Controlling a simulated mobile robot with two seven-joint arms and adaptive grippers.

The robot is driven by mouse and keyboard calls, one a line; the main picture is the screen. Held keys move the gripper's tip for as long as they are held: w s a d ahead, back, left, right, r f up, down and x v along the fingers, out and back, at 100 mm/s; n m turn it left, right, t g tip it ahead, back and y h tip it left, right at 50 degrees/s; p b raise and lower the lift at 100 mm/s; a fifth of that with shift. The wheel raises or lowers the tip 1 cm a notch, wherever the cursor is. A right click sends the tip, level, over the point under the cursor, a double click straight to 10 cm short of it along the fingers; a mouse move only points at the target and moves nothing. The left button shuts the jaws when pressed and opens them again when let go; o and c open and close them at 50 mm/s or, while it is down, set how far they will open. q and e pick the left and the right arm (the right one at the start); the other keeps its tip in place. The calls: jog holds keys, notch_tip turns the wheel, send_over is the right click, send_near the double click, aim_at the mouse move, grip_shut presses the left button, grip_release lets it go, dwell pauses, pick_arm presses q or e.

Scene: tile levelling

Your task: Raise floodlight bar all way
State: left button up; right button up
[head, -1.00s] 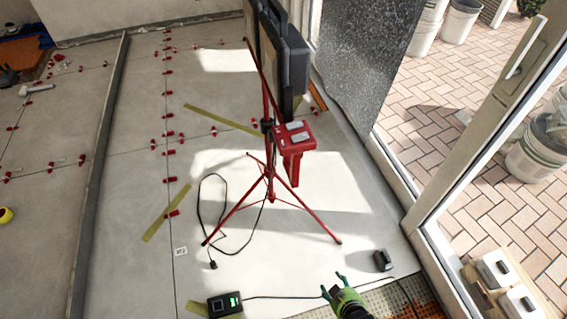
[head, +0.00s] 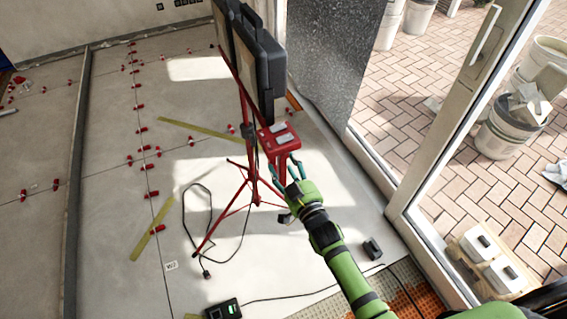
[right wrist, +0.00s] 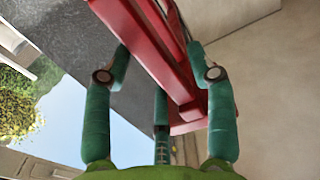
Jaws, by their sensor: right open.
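The floodlight stand is a red tripod (head: 244,193) on the pale tiled floor. Two dark floodlights (head: 262,62) sit at its top, partly cut off by the picture's upper edge. A red box-like part (head: 279,139) with pale labels on top is on the stand's right side. My right gripper (head: 284,172) is open just below and in front of this part. In the right wrist view, a red part of the stand (right wrist: 150,50) runs between the spread teal fingers of the right gripper (right wrist: 160,65). Contact cannot be told. My left gripper is out of view.
A black cable loops on the floor left of the tripod. A black device with a green display (head: 223,310) and a small dark block (head: 372,248) lie near the front. A glass door frame (head: 430,165) stands at the right. Red tile clips (head: 150,194) dot the floor.

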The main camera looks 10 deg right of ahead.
jog(key=shift+w+a, duration=0.1)
jog(key=shift+w, duration=0.55)
grip_shut()
jog(key=shift+r, duration=0.15)
